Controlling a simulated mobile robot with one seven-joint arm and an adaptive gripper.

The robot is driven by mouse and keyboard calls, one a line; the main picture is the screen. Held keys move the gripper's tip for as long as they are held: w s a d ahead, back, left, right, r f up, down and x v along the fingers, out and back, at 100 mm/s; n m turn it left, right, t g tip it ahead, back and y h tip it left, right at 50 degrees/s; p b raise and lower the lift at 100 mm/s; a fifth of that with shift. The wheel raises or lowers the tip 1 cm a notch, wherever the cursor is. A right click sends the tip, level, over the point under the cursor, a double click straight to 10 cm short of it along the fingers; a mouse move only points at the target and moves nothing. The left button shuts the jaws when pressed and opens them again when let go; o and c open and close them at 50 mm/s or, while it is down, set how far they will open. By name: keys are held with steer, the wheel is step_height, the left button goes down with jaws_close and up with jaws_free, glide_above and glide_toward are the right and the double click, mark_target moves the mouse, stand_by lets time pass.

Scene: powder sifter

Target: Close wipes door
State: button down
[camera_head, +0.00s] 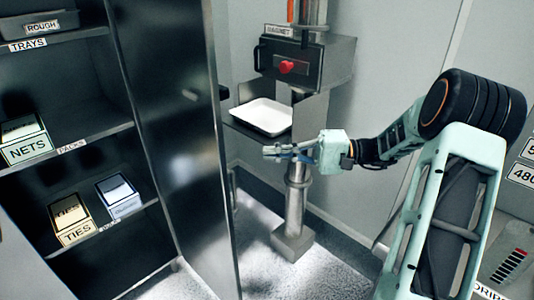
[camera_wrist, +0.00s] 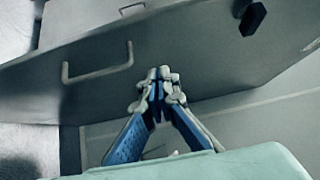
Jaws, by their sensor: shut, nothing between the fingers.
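A tall metal cabinet door (camera_head: 175,130) stands open in the head view, to the right of the cabinet shelves. I cannot read a wipes label on it. My gripper (camera_head: 268,152) is to the right of the door's free edge, with its fingers pointing left towards it. In the wrist view my gripper (camera_wrist: 162,76) is shut and empty, in front of a grey panel (camera_wrist: 200,50) with a U-shaped handle (camera_wrist: 98,68). This panel may be the door's outer face. I cannot tell whether the fingertips touch it.
The cabinet shelf (camera_head: 85,140) bears a nets box (camera_head: 25,140), a ties box (camera_head: 70,220) lower down, and a small white-grey box (camera_head: 118,195). A white tray (camera_head: 262,117) sits under the magnet unit (camera_head: 300,60) behind my gripper. A metal post (camera_head: 296,200) stands close by.

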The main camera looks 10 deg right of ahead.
steer(key=s+a+b, duration=0.1)
steer(key=a, duration=0.9)
steer(key=shift+a+b, duration=0.15)
steer(key=shift+b, duration=0.15)
